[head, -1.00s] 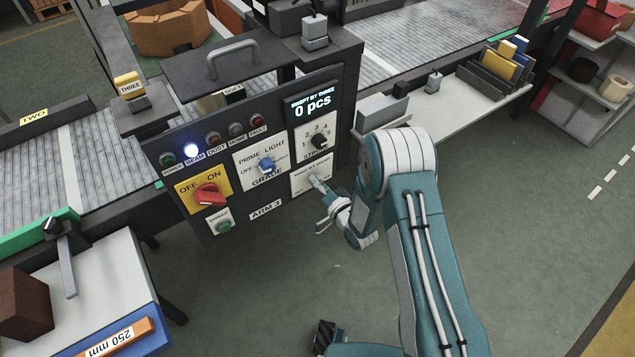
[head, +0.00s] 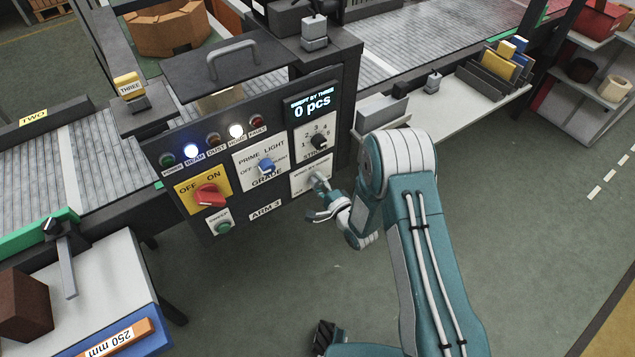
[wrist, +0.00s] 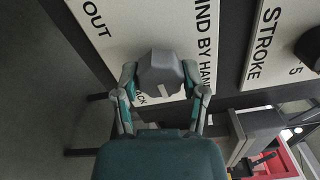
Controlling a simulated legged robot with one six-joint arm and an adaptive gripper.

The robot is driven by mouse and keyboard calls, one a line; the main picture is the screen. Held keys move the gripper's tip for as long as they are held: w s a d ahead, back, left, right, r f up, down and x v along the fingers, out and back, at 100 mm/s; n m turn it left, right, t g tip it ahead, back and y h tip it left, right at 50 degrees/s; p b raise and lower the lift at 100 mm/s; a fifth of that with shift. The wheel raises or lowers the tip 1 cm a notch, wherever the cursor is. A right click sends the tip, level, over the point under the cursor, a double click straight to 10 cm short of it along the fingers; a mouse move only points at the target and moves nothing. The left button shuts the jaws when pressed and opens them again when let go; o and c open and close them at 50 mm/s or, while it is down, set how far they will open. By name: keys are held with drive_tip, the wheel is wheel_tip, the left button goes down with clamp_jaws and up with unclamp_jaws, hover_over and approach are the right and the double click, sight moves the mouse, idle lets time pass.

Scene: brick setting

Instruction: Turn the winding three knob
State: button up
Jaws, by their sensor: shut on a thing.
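The winding knob (wrist: 165,64) is a grey block with a pale mark, on a white plate (wrist: 90,18) lettered "OUT", "...ND BY HAND" and a partly hidden word ending in "CK". In the wrist view, my gripper (wrist: 160,78) has one finger on each side of the knob and is shut on it. In the head view, my gripper (head: 318,182) reaches the lower right plate of the dark control panel (head: 245,222) and mostly hides the knob.
Close around are the black stroke knob (head: 319,141), the blue grade knob (head: 266,166), the red on/off switch (head: 208,195) and a green button (head: 223,226). The display (head: 312,106) reads "0 pcs". Open floor (head: 280,290) lies below the panel.

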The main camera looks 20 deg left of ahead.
drive_tip(key=shift+d+f+m, duration=0.25)
drive_tip(key=shift+f+m, duration=0.05)
drive_tip(key=shift+m, duration=0.1)
drive_tip(key=o, duration=1.1)
drive_tip(key=shift+a, duration=0.1)
drive_tip(key=shift+w, duration=0.1)
drive_tip(key=shift+r, duration=0.15)
drive_tip(key=v, duration=1.2)
